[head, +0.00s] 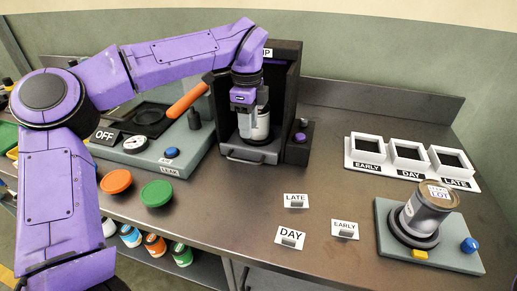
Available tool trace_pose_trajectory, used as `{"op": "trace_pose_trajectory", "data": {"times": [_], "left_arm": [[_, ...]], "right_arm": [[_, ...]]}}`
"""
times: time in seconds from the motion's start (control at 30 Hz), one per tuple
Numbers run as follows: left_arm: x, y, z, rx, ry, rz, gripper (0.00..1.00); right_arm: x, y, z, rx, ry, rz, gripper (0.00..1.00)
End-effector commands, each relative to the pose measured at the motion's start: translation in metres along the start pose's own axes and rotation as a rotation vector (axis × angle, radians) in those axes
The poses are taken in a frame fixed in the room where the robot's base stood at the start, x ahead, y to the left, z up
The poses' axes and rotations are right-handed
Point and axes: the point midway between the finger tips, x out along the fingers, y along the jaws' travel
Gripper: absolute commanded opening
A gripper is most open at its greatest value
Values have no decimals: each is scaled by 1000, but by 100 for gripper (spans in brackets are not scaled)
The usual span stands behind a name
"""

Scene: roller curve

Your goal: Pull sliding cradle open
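A black upright housing (292,80) with a sign ending in "P" stands at the back of the counter. At its foot is a cradle (262,155) with a bar handle (243,160) at the front. A silver canister (258,128) with a pale label stands upright over the cradle. My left gripper (249,116) points down into the housing at the canister's upper part, its fingers around or beside it. Whether they grip it is too small to tell. The gripper is above the handle, apart from it. My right gripper is not in view.
A grey station (150,165) with gauge, orange lever and "OFF" sign stands left. Orange (116,181) and green (156,193) discs lie before it. Label cards (290,238) lie mid-counter. A three-slot rack (410,157) and a tilted can (428,208) on a grey base are right.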

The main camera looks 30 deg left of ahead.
Motion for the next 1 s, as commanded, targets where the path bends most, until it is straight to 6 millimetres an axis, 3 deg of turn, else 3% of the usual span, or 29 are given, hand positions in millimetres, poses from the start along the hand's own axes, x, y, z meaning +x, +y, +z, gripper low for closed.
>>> {"op": "trace_pose_trajectory", "data": {"times": [0.5,0.83,0.87,0.97,1.0], "left_arm": [[94,1,0,1,0,2,38],[103,0,0,1,0,0,38],[103,0,0,1,0,0,35],[103,0,0,1,0,0,2],[103,0,0,1,0,0,0]], "right_arm": [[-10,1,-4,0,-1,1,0],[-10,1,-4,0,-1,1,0],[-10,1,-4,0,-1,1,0],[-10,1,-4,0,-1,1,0],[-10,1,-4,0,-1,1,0]]}}
